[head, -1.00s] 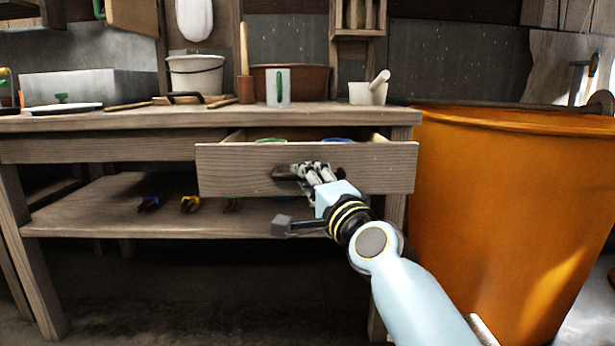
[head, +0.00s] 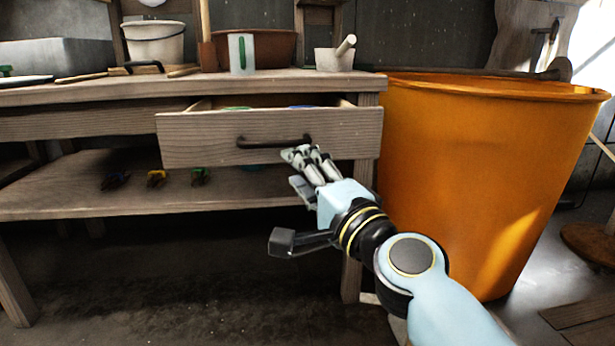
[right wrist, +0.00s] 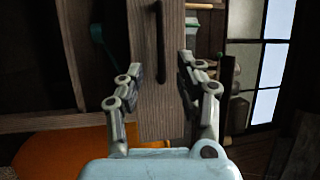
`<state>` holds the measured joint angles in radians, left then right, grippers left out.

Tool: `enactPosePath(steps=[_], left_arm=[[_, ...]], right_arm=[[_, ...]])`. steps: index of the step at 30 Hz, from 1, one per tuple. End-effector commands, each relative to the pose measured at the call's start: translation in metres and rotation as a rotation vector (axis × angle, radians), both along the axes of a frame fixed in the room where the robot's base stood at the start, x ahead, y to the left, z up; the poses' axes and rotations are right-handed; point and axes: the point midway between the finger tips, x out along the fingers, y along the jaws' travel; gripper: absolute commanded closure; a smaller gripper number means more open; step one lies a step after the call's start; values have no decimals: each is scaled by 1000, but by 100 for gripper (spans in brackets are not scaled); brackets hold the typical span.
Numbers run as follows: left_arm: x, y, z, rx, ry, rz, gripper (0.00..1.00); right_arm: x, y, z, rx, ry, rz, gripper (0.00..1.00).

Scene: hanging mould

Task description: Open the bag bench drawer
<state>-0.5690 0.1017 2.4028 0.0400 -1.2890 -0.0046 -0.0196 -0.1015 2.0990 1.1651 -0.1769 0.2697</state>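The bench drawer (head: 200,138) is a weathered wooden drawer under the bench top. It stands partly pulled out, and its top opening shows green and blue things inside. Its dark bar handle (head: 274,142) is on the front panel. My right gripper (head: 302,170) is just in front of and below the handle's right end, apart from it. In the right wrist view, my right gripper (right wrist: 160,85) has its fingers spread, with the drawer front (right wrist: 155,110) and handle (right wrist: 160,40) beyond and between them. Nothing is held. My left gripper is not in view.
A large orange bin (head: 470,180) stands right of the bench. The lower shelf (head: 60,190) carries several small coloured tools. Floor in front is clear.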

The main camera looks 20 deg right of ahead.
Motion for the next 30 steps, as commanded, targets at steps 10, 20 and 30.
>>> enactPosePath(steps=[10,20,30], left_arm=[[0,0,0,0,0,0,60],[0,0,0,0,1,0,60],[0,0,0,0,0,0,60]], right_arm=[[-19,-2,-3,-1,0,1,64],[-19,-2,-3,-1,0,1,64],[-86,6,-75,-247,185,95,64]])
